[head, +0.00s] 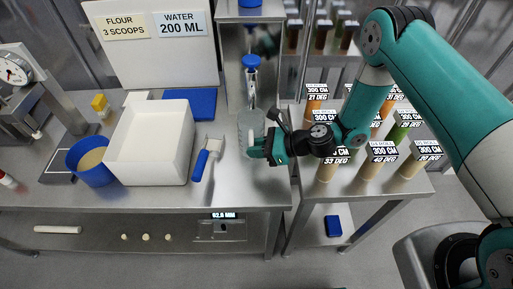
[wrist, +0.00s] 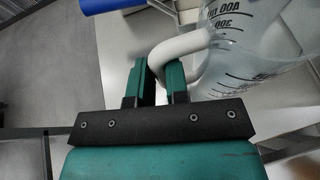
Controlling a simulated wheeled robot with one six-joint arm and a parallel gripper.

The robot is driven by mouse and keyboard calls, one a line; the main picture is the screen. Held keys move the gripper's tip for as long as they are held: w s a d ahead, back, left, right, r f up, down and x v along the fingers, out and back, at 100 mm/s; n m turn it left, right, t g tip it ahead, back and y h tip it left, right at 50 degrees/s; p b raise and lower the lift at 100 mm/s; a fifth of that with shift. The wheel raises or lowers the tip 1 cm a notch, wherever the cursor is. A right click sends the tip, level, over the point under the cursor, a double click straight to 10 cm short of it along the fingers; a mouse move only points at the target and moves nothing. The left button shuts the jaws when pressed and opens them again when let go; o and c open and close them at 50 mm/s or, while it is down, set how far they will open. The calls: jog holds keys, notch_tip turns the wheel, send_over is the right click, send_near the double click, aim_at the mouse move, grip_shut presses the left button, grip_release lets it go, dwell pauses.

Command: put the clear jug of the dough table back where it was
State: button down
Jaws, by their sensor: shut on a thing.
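The clear jug (head: 250,124) is at the right end of the steel dough table (head: 235,172). In the wrist view the jug (wrist: 268,38) shows dark measuring marks and a pale curved handle (wrist: 184,43). My gripper (head: 264,149) is at the jug's near right side. In the wrist view my gripper's fingers (wrist: 161,82) are shut on the handle. The jug's base is hard to make out, so I cannot tell whether it touches the table.
A side table (head: 375,190) on the right holds several labelled cylinders.

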jog(key=shift+f+b, duration=0.3)
jog(key=c, duration=1.1)
grip_release()
jog(key=shift+r, duration=0.1)
jog(key=s+b+v, duration=0.1)
jog(key=b+v, duration=0.2)
jog(key=v, duration=0.4)
jog(key=s+a+r+n+g+h, duration=0.1)
jog(key=s+r+n+g+h, duration=0.15)
jog(key=r+n, duration=0.45)
jog(key=s+r+n+g+h, duration=0.1)
jog(key=s+r+n, duration=0.2)
jog(key=r+n, duration=0.4)
jog(key=s+d+r+n+h, duration=0.5)
jog(key=s+d+r+n, duration=0.2)
jog(key=s+r+n, duration=0.4)
jog(key=s+n, duration=0.2)
jog(key=shift+s+r+n, duration=0.2)
jog(key=shift+s+n, duration=0.1)
jog(key=shift+n, duration=0.1)
